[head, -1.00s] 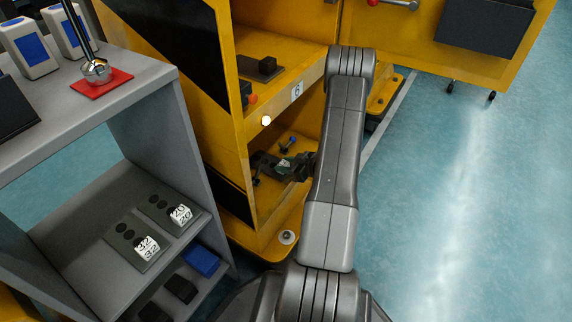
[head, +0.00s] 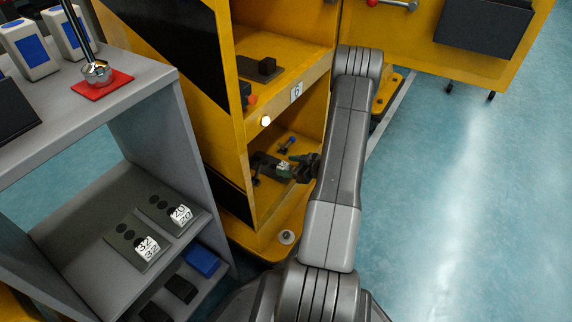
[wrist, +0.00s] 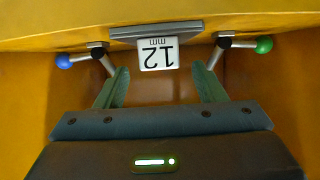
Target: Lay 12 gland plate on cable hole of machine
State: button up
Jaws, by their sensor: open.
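The gland plate with its white "12 mm" tag (wrist: 158,54) lies in the lower bay of the yellow machine (head: 255,221). Its grey edge (wrist: 155,31) shows behind the tag in the wrist view. The tag also shows in the head view (head: 283,165), near the left end of my gripper. My gripper (wrist: 160,80) is open, its two green fingers apart, one on each side below the tag, with nothing seen between the tips. The plate appears apart from the fingers. The cable hole is not visible; whether the plate covers it I cannot tell.
A blue-knobbed lever (wrist: 64,61) and a green-knobbed lever (wrist: 264,45) flank the plate closely. The bay's walls are near on both sides. A grey shelf rack (head: 177,125) at left holds blocks tagged 32 (head: 147,247) and 20 (head: 181,215).

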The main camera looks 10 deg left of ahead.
jog(key=p+v, duration=0.3)
jog(key=v, duration=0.9)
jog(key=shift+p, duration=0.4)
jog(key=b+x, duration=0.4)
jog(key=x, duration=0.9)
jog(key=shift+b, duration=0.4)
jog(key=shift+w+a, duration=0.15)
jog(key=shift+a, duration=0.25)
jog(key=shift+r, duration=0.1)
jog(key=shift+d, duration=0.1)
